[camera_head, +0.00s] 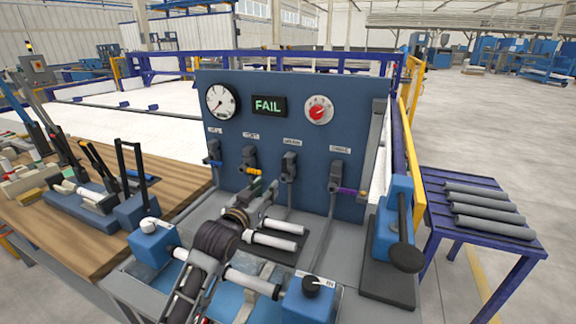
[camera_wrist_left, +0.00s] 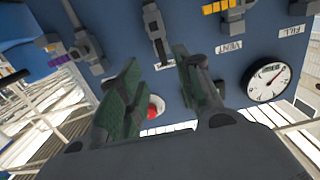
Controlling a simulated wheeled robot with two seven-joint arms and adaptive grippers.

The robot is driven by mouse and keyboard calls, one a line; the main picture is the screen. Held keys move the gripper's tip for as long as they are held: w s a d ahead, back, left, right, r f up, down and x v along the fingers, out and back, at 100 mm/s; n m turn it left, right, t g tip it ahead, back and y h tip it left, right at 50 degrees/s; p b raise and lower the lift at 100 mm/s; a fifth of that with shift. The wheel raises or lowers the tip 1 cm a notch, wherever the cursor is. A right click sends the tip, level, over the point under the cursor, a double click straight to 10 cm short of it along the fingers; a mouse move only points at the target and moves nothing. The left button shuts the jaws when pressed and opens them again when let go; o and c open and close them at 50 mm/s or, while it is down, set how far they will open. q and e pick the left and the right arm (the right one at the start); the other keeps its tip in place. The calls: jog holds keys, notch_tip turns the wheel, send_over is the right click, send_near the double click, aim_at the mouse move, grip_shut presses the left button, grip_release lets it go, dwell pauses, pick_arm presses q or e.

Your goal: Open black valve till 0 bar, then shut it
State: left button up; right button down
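The black valve (camera_head: 290,168) is third from the left on the blue panel; it also shows at the top of the left wrist view (camera_wrist_left: 154,22). My left gripper (camera_head: 262,190) is in front of the panel, slightly left of and below this valve in the head view. In the left wrist view its two green fingers (camera_wrist_left: 158,88) are spread with a gap between them. The valve's lower end in that view lies near the gap, and I see no clear contact. My right gripper is not in view.
Valves with blue (camera_head: 213,161), yellow (camera_head: 254,171) and purple (camera_head: 349,191) handles flank the black one. A display (camera_head: 269,106) reads FAIL beside a red dial (camera_head: 318,112). A blue lever device (camera_head: 394,218) stands right. White pipes (camera_head: 272,241) lie below the panel.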

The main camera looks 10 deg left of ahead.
aim_at(283, 163)
pick_arm(q)
jog(key=shift+w+d+r+t, duration=0.1)
jog(key=shift+w+r+t, duration=0.3)
jog(key=shift+r, duration=0.45)
jog(key=shift+w, duration=0.25)
jog(key=shift+w+d, duration=0.45)
jog(key=shift+w, duration=1.75)
jog(key=shift+w+d, duration=0.45)
jog(key=shift+w, duration=1.75)
jog(key=shift+w+d, duration=0.45)
jog(key=shift+w, duration=1.75)
grip_shut()
